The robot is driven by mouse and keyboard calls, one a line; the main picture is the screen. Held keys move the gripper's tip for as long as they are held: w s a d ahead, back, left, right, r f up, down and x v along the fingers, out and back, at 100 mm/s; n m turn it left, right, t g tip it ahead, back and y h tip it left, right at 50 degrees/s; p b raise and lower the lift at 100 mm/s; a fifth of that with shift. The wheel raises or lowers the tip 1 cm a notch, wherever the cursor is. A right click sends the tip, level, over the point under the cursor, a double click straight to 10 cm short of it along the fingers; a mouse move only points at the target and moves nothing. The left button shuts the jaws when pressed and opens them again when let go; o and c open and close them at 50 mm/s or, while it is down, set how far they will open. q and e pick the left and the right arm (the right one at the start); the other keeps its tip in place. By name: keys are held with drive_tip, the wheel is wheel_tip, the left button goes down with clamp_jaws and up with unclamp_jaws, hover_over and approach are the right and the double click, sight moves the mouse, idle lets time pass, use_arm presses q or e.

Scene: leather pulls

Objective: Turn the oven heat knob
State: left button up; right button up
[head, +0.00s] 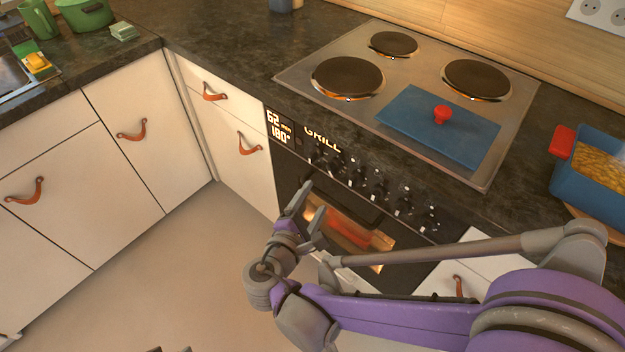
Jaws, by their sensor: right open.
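The black oven front has a row of dark knobs (377,187) with pale marks below the worktop edge. I cannot tell which one is the heat knob. A lit display (280,127) at the left of the panel reads about 62 and 180°, with GRILL lit beside it. My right gripper (314,197) is open and empty, in front of the oven below the leftmost knobs, apparently not touching them. Small grey tips at the bottom edge may be my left gripper (171,350); their state is unclear.
The oven window (345,230) glows orange behind my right gripper. Above is a hob (400,75) with a blue lid (440,125) on it. A blue dish (595,175) stands at right. White cabinets (130,150) with leather pulls line the left. The floor (170,270) is clear.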

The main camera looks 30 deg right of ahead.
sight(330, 171)
drive_tip(key=b+x, duration=0.1)
drive_tip(key=x, duration=0.9)
drive_tip(key=shift+w+d+r+b, duration=0.1)
drive_tip(key=shift+w+d+b, duration=0.15)
drive_tip(key=shift+d+b, duration=0.15)
clamp_jaws()
